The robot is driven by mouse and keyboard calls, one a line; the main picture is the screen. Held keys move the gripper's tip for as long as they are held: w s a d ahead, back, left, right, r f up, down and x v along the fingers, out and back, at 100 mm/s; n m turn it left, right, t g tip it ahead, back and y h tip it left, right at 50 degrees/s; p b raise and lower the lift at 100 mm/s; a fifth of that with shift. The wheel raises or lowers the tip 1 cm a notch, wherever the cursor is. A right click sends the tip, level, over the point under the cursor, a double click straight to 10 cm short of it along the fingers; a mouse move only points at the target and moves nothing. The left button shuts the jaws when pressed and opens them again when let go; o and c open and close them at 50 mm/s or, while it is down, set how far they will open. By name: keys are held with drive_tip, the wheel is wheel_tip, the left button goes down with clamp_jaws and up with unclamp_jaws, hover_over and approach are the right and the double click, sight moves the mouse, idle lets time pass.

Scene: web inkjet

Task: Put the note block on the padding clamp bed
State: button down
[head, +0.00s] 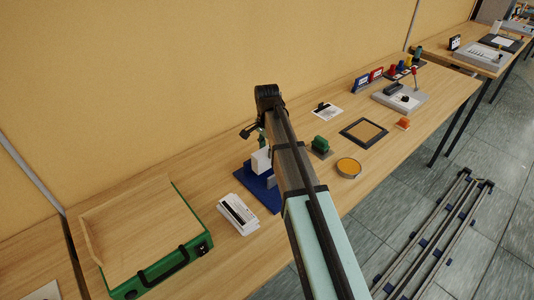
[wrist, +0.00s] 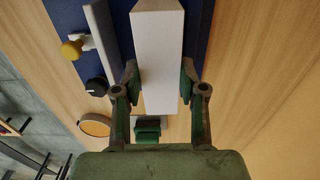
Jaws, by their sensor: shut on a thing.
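The note block (head: 262,160) is a white block, seen in the head view at the far edge of the blue padding clamp bed (head: 259,194). In the wrist view the white block (wrist: 158,55) lies between the two green fingers of my gripper (wrist: 160,92), which is shut on it. The blue bed (wrist: 201,35) shows below the block, with a grey upright plate (wrist: 101,30) to the left of the block. I cannot tell whether the block touches the bed. My arm hides part of the bed in the head view.
A white stack with a black stripe (head: 238,214) lies left of the bed. A green-handled stamp (head: 321,147) and a round orange tin (head: 348,167) stand to the right. A yellow knob (wrist: 72,49) sticks out beside the plate.

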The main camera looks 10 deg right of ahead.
drive_tip(key=shift+f+p, duration=0.3)
drive_tip(key=shift+f, duration=1.1)
drive_tip(key=shift+f, duration=0.1)
drive_tip(key=c, duration=0.7)
unclamp_jaws()
drive_tip(key=shift+o, duration=0.2)
wheel_tip(320, 180, up, 12)
drive_tip(key=b, duration=0.3)
